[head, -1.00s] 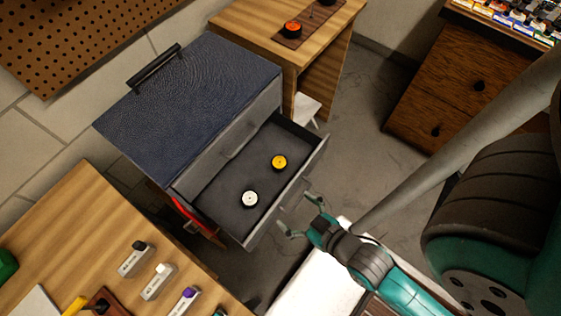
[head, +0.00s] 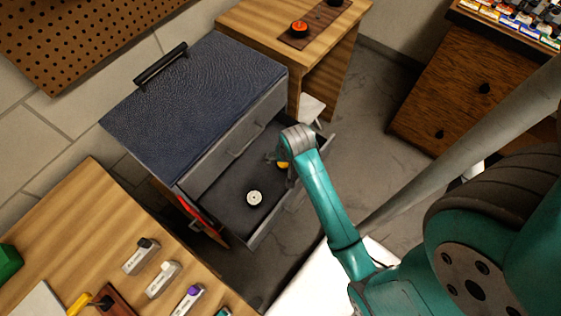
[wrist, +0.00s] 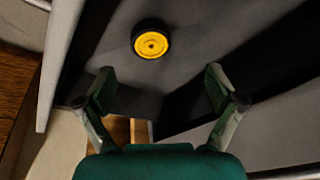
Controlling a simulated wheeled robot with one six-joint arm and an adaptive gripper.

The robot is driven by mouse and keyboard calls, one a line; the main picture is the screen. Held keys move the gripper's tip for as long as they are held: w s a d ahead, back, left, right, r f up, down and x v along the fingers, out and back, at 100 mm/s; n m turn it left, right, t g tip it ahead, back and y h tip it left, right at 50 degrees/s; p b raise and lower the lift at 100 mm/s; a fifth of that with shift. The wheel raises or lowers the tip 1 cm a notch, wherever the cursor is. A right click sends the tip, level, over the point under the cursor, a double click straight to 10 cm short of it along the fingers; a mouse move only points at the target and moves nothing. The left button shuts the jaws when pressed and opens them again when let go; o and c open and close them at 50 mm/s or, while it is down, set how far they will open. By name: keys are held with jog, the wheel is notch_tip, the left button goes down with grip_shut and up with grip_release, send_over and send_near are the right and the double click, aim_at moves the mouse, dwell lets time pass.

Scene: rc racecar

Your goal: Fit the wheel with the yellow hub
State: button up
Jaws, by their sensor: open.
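The wheel with the yellow hub (wrist: 151,39) has a black tyre and lies flat on the floor of the open drawer (head: 228,202). In the head view my arm hides most of it, and only a bit of the yellow hub (head: 283,165) shows. My gripper (wrist: 157,85) is open and empty. In the wrist view its two fingertips stand apart, and the wheel shows beyond them, between their lines and not touched. In the head view my gripper (head: 281,160) is over the right part of the drawer. A wheel with a white hub (head: 254,198) lies in the same drawer, to the left.
The drawer belongs to a cabinet with a dark blue top (head: 195,90). A wooden table (head: 255,30) behind it carries an orange-hubbed wheel (head: 299,28) on a brown board. A workbench (head: 75,215) at left holds several small labelled items. The drawer walls stand close around my gripper.

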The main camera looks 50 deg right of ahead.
jog(key=shift+w+d+f+m+g+y, duration=0.25)
jog(key=shift+w+d+f+m+g, duration=0.25)
jog(key=shift+f, duration=0.95)
jog(key=shift+w+d+f+m+g+y, duration=0.3)
jog(key=shift+f+m+g, duration=0.35)
jog(key=shift+f, duration=0.75)
jog(key=shift+w+d+f+m+g+y, duration=0.2)
jog(key=shift+d+f+m+g, duration=0.4)
jog(key=shift+f, duration=0.85)
jog(key=shift+a, duration=0.1)
jog(key=c, duration=1.1)
